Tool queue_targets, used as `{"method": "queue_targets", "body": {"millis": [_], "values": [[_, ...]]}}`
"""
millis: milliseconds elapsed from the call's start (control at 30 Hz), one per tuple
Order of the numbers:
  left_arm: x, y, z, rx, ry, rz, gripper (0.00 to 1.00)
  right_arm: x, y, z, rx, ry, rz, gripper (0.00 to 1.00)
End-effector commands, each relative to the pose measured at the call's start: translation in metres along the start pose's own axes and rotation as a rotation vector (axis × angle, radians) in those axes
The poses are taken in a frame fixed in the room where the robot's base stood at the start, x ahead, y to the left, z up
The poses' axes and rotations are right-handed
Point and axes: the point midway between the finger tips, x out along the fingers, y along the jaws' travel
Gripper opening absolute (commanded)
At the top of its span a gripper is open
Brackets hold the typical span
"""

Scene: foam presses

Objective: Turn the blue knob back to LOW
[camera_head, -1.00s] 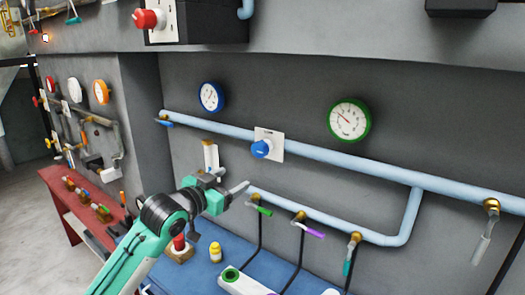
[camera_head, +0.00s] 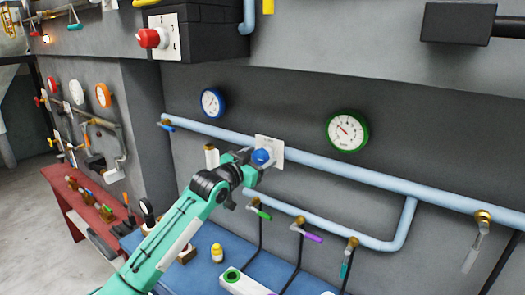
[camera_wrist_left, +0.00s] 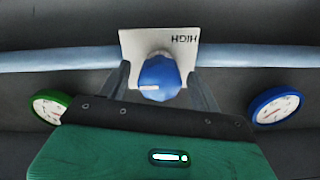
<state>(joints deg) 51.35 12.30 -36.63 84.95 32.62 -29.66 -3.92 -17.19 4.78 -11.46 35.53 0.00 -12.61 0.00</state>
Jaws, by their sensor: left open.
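The blue knob (camera_head: 262,157) sits on a white plate (camera_head: 276,147) on the wall, in front of the light blue pipe. In the left wrist view, the knob (camera_wrist_left: 159,80) has a pale mark low on its left side. The plate (camera_wrist_left: 133,45) there shows the word HIGH upside down at its upper right. My left gripper (camera_head: 256,168) is at the knob. In the wrist view its two dark fingers (camera_wrist_left: 160,85) stand apart, one on each side of the knob; whether they touch it is unclear. My right gripper is not in view.
A blue-rimmed gauge (camera_head: 212,102) and a green-rimmed gauge (camera_head: 347,131) hang above the pipe (camera_head: 350,173). Valves with green (camera_head: 260,212) and purple (camera_head: 308,235) handles are below. A red knob (camera_head: 150,38) is at upper left. A blue bench (camera_head: 205,268) lies under my arm.

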Motion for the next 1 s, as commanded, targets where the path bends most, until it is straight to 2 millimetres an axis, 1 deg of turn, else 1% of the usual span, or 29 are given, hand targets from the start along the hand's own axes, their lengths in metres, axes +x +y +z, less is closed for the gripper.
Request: {"method": "queue_targets", "body": {"millis": [33, 100, 200, 567, 700, 800, 1000], "values": [[0.006, 0.000, -0.002, -0.001, -0.001, 0.001, 0.65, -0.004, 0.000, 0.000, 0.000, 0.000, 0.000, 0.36], [0.012, 0.000, -0.001, -0.002, -0.001, 0.001, 0.65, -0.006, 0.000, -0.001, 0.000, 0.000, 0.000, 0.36], [0.018, 0.000, -0.001, -0.002, -0.001, 0.000, 0.65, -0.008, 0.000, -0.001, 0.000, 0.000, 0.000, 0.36], [0.021, 0.000, 0.001, -0.001, -0.001, 0.000, 0.65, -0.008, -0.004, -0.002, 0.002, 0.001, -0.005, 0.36], [0.021, 0.000, 0.001, -0.001, -0.001, 0.000, 0.37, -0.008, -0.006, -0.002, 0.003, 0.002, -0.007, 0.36], [0.020, 0.000, 0.001, -0.001, -0.001, 0.000, 0.20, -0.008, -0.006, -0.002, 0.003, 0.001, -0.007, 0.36], [0.020, 0.000, 0.001, -0.011, -0.001, 0.000, 0.20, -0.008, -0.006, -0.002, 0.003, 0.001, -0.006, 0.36]]}}
